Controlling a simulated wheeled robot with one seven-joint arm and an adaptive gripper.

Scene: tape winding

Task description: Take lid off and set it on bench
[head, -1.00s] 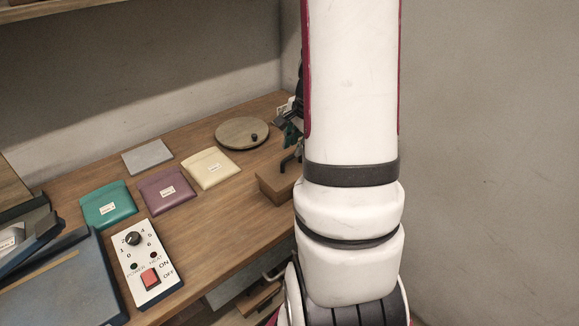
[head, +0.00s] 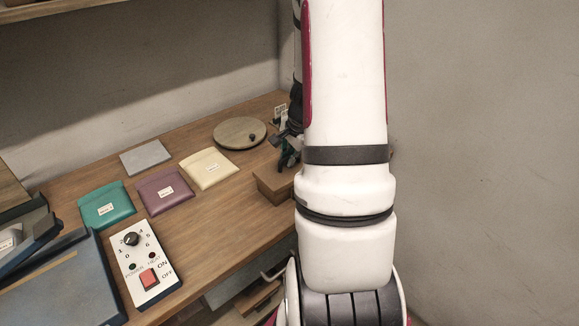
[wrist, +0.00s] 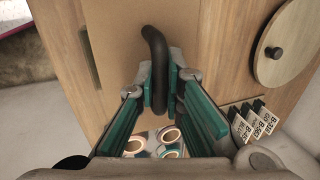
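The wooden box with its flat tan lid (wrist: 115,40) stands at the right end of the bench. In the head view the box (head: 272,184) is partly hidden behind my arm, and its lid looks seated. A dark arched handle (wrist: 153,45) rises from the lid. My gripper (wrist: 159,85) is down at the handle, with one teal-padded finger on each side of it. The gap is narrow, and I cannot tell whether the pads press on the handle. In the head view my gripper (head: 288,152) is small and partly hidden.
A round wooden disc (head: 240,132) with a knob lies behind the box, near labelled cards (wrist: 255,122). Tape rolls (wrist: 170,136) show between my fingers. Three pouches, a grey plate (head: 146,158) and a control box (head: 146,265) lie left. Bare bench (head: 215,220) lies between.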

